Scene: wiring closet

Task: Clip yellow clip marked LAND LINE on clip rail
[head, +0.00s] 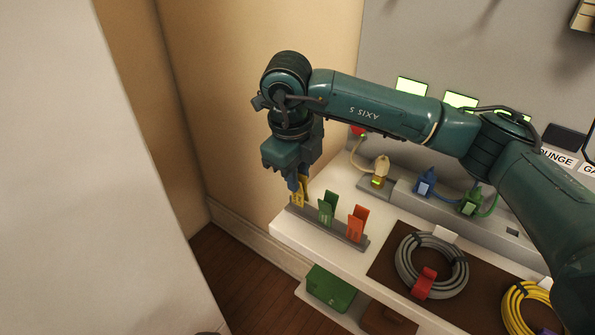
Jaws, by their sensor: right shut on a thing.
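My right gripper (298,180) points down at the left end of the clip rail (353,239) and is shut on the yellow clip (297,197). The clip's lower end is at the rail's left end; I cannot tell whether it is seated on the rail. Its marking is too small to read. A green clip (327,209) and an orange clip (358,225) stand upright on the rail to the right of it. The rail lies along the left edge of the white shelf (290,236). My left gripper is not in view.
A grey cable coil (404,266) with a red clip (425,284) and a yellow cable coil (511,305) lie on a brown mat (384,264). Plugs in beige (380,168), blue (425,183) and green (470,203) stand behind. A green box (330,288) sits lower down.

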